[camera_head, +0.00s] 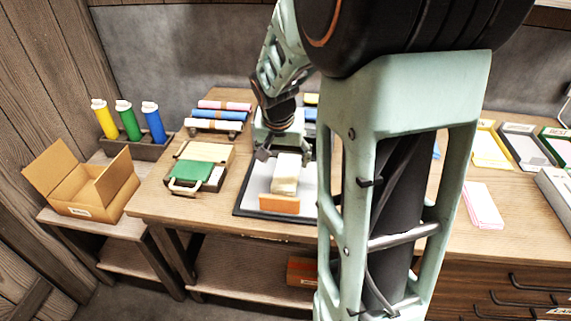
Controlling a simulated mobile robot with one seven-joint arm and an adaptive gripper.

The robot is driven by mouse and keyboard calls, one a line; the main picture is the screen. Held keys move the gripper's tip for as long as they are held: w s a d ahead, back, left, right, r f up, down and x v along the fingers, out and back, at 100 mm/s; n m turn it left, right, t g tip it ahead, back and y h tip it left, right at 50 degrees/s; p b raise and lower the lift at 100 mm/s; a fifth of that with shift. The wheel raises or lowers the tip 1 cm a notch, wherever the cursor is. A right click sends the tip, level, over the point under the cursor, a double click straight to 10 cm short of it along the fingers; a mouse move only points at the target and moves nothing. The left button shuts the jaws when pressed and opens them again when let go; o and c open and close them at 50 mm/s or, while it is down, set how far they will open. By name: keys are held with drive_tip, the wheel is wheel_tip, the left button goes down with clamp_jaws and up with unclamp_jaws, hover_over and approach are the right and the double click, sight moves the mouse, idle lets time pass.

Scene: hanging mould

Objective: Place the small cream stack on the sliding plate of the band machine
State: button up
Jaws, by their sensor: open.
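My gripper (283,154) is open, close above and behind the stack. I cannot tell whether its fingers touch the stack. To the left, a low cream and green device with a handle (196,170) lies on the table. I cannot tell for sure which thing is the band machine or its sliding plate. My arm hides the board's right part.
An open cardboard box (95,190) stands on a lower side table at left. Yellow, green and blue cylinders (128,122) stand in a dark holder behind it. Coloured rolls (219,116) lie at the back. Pink sheets (482,205) and several trays (525,146) lie at right.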

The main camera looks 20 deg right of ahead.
drive_tip(key=shift+v, duration=1.9)
